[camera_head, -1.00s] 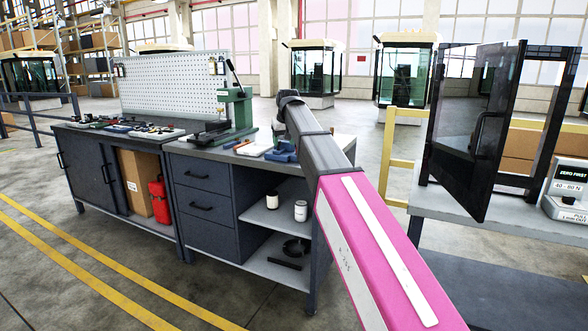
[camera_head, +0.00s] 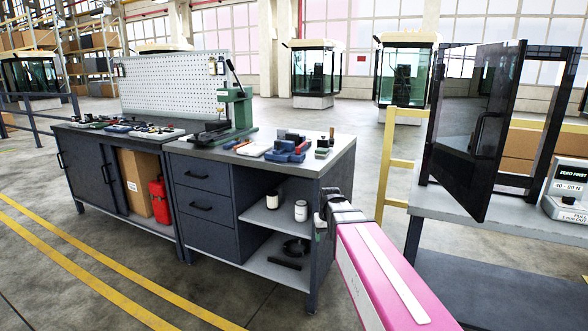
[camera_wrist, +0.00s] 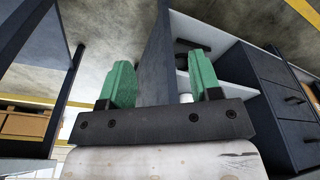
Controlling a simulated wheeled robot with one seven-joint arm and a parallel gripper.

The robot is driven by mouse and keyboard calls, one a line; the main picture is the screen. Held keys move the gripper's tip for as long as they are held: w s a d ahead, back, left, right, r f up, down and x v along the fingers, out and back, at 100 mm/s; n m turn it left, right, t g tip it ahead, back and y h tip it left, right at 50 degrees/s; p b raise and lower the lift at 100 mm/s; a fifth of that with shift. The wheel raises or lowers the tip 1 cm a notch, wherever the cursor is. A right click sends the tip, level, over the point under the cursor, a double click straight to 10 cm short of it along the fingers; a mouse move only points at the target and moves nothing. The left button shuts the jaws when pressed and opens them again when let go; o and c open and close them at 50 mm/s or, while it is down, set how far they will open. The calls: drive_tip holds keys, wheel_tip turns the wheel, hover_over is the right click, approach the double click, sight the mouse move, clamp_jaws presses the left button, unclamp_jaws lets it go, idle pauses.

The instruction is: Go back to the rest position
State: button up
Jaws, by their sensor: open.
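My gripper shows in the wrist view (camera_wrist: 160,85) with its two green fingers wide apart and nothing between them. In the head view my pink arm comes up from the lower right. Its dark wrist end (camera_head: 340,208) is beside the right end of the workbench (camera_head: 334,170), below the height of the bench top. The gripper fingers are mostly hidden behind the wrist in the head view.
The bench top holds a green press (camera_head: 238,108), a blue vise (camera_head: 288,150) and small tools. Its open shelves hold two jars (camera_head: 300,211). A dark-framed cab door (camera_head: 476,130) stands on a grey table (camera_head: 450,208) at right. A yellow rail (camera_head: 388,165) stands between. Floor at left is clear.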

drive_tip(key=s+d+f, duration=0.3)
drive_tip(key=s+f, duration=0.3)
drive_tip(key=s, duration=0.1)
drive_tip(key=s+d+f+m+g, duration=0.1)
drive_tip(key=s+d+f, duration=0.2)
drive_tip(key=s+f, duration=0.3)
drive_tip(key=shift+s+d+g, duration=0.3)
drive_tip(key=shift+s+d, duration=0.1)
drive_tip(key=shift+s, duration=0.75)
